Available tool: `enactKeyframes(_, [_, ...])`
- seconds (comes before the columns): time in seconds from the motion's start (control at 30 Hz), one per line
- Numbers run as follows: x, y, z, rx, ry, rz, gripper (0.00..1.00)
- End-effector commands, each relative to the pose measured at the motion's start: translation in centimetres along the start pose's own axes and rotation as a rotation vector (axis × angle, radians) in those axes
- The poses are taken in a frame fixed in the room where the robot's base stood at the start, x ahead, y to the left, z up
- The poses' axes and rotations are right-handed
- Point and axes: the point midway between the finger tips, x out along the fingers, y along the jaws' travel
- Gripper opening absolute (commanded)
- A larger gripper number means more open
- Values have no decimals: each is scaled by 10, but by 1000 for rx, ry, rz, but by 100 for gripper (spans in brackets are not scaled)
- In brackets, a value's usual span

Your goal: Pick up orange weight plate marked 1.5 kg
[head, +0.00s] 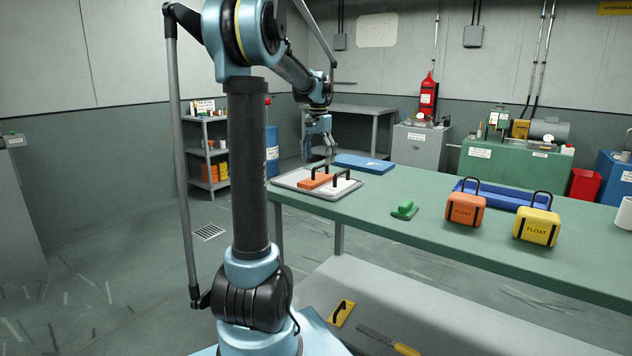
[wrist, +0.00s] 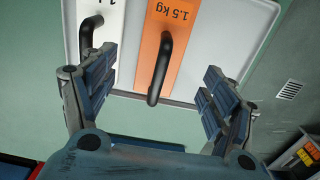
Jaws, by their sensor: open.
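The orange weight plate (head: 311,183) lies on a grey tray (head: 285,183) at the far left end of the green bench. In the wrist view the orange plate (wrist: 179,45) reads "1.5 kg" and has a black bar handle (wrist: 162,64). A white plate (head: 337,189) with a black handle lies beside it; its marking is partly cut off in the wrist view (wrist: 84,60). My gripper (head: 331,158) is open and empty over the tray. In the wrist view the orange plate's handle appears between my spread fingers (wrist: 157,70); I cannot tell the remaining gap.
A blue flat item (head: 365,163) lies just behind the tray. A green-handled float (head: 404,211), an orange case (head: 465,210), a yellow case (head: 537,227) and a blue tray (head: 510,198) stand further right.

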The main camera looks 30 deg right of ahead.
Motion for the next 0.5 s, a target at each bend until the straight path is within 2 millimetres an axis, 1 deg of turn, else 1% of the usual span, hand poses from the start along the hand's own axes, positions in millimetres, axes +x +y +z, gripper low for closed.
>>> enactKeyframes(0.03, [7, 0, 0, 0, 0, 0, 78])
enactKeyframes(0.1, [15, 0, 0, 0, 0, 0, 78])
enactKeyframes(0.37, [30, -1, 0, -1, 0, 0, 78])
enactKeyframes(0.5, [49, -4, -1, -1, 0, 0, 78])
